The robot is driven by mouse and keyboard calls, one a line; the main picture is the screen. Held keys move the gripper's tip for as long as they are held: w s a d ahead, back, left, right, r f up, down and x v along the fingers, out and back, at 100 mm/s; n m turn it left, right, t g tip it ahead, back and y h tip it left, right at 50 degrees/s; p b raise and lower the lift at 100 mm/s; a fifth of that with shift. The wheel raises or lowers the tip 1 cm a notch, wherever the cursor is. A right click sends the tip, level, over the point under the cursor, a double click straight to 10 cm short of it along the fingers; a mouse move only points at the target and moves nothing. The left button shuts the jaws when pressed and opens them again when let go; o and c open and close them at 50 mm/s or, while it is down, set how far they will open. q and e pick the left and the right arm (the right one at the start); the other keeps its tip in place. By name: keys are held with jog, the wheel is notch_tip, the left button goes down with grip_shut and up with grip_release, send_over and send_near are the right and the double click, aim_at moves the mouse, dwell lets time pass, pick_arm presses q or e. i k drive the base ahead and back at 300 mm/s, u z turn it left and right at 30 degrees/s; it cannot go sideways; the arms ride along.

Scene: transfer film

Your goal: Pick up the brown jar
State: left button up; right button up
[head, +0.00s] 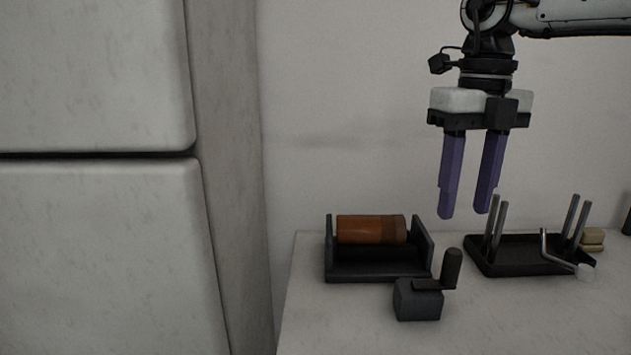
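The brown jar (371,230) lies on its side in a dark cradle (377,269) on the white counter, its darker end to the right. My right gripper (460,214) comes in from the upper right with two purple fingers pointing down. Its fingers are apart with nothing between them. It hangs in the air above and to the right of the jar, not touching it. My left gripper is not in the head view.
A dark block with a crank handle (418,305) stands in front of the cradle. A black tray (505,266) with upright metal rods and a bent rod is at the right. A small tan block (591,238) sits behind it. Large pale panels (100,250) fill the left side.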

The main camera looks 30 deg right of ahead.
aim_at(384, 230)
jog(key=k, duration=1.5)
